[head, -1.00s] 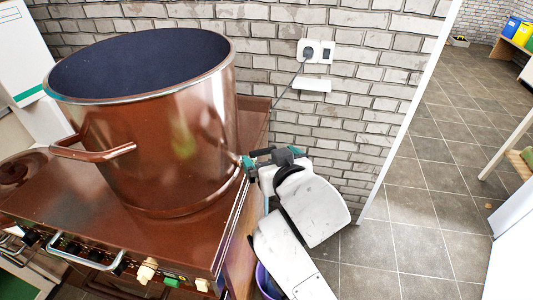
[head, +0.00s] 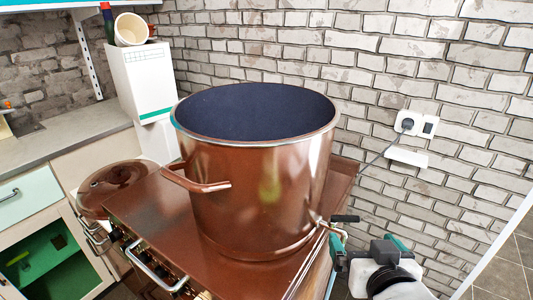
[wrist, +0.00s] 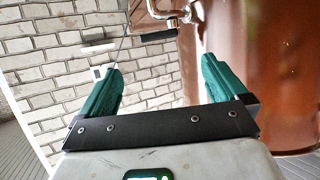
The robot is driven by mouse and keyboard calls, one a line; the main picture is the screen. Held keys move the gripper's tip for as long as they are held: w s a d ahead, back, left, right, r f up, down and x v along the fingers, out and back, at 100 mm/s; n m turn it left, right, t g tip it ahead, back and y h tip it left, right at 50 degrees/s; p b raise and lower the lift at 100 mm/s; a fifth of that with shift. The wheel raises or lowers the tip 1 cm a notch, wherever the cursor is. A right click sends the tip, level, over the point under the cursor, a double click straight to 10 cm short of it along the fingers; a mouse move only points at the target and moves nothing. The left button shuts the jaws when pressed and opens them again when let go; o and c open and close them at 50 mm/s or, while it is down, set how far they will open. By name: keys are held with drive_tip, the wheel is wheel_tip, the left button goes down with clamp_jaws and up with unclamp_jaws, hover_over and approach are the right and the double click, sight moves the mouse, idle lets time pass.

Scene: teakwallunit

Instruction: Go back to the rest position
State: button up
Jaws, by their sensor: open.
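My gripper (head: 364,238) is at the lower right in the head view, just right of the big brown pot (head: 250,205). Its two green fingers are apart, and nothing shows between them. In the wrist view my gripper (wrist: 158,78) is open, facing the brick wall. The pot (wrist: 262,70) fills the right side there. A metal fitting with a black lever (wrist: 160,35) projects from the pot beyond the fingertips; it also shows in the head view (head: 345,218). I cannot tell how close the fingers are to the pot.
The pot stands on a brown stove top (head: 150,212). A brown lid (head: 115,183) lies to the left. A white box (head: 140,80) stands behind. The brick wall (head: 430,65) has a plugged socket (head: 408,123). Tiled floor (head: 505,262) shows at the lower right.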

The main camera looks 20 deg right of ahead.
drive_tip(key=s+f+n+g+y, duration=0.2)
drive_tip(key=s+f+g, duration=0.3)
drive_tip(key=s+f, duration=0.5)
drive_tip(key=s+f+n+g+y, duration=0.2)
drive_tip(key=s+f+g, duration=0.4)
drive_tip(key=f, duration=1.1)
drive_tip(key=s, duration=0.4)
drive_tip(key=shift+a+f+y, duration=0.25)
drive_tip(key=shift+a+y, duration=0.1)
drive_tip(key=shift+y, duration=0.05)
